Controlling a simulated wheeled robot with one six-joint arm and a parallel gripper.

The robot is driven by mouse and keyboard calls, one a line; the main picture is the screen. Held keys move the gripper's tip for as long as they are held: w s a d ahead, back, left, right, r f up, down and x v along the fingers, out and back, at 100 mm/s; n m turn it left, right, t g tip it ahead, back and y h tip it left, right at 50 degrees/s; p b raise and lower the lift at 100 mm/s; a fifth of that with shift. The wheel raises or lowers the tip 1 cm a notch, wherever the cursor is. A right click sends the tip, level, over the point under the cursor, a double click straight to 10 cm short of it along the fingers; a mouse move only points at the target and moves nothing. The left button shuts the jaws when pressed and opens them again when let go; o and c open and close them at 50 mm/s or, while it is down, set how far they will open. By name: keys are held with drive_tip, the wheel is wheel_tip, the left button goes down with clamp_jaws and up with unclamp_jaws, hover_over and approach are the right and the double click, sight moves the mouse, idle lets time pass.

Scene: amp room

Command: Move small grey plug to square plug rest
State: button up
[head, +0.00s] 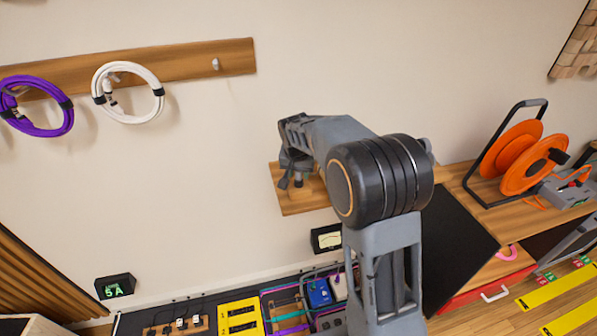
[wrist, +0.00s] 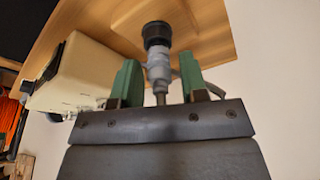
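In the wrist view, a small grey plug (wrist: 158,68) with a black collar and a thin metal tip is set against a raised wooden square (wrist: 195,30) on a wooden board. The tip points toward my gripper (wrist: 160,78). The green fingers are apart on either side of the plug, with narrow gaps showing. In the head view, my gripper (head: 292,172) is at a small wooden wall shelf (head: 290,204). The arm hides part of this shelf. I cannot tell for certain which piece is the square plug rest.
A cream box (wrist: 75,75) is close to the left finger in the wrist view. The head view shows a purple cable coil (head: 68,112), a white coil (head: 160,93), an orange cable reel (head: 515,150) at right and a black panel (head: 455,250).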

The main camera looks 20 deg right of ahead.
drive_tip(key=shift+o, duration=0.9)
drive_tip(key=b+v, duration=0.1)
drive_tip(key=v, duration=1.2)
drive_tip(key=shift+r, duration=0.4)
drive_tip(key=s+f+n, duration=0.2)
drive_tip(key=s+f, duration=0.2)
drive_tip(key=s, duration=0.7)
drive_tip(key=s+d+f+n+t+y, duration=0.1)
drive_tip(key=s+f+n, duration=0.2)
drive_tip(key=s, duration=0.8)
wheel_tip(320, 180, down, 2)
drive_tip(key=shift+s+d+f, duration=0.1)
drive_tip(key=shift+s+d, duration=0.05)
drive_tip(key=shift+d, duration=0.2)
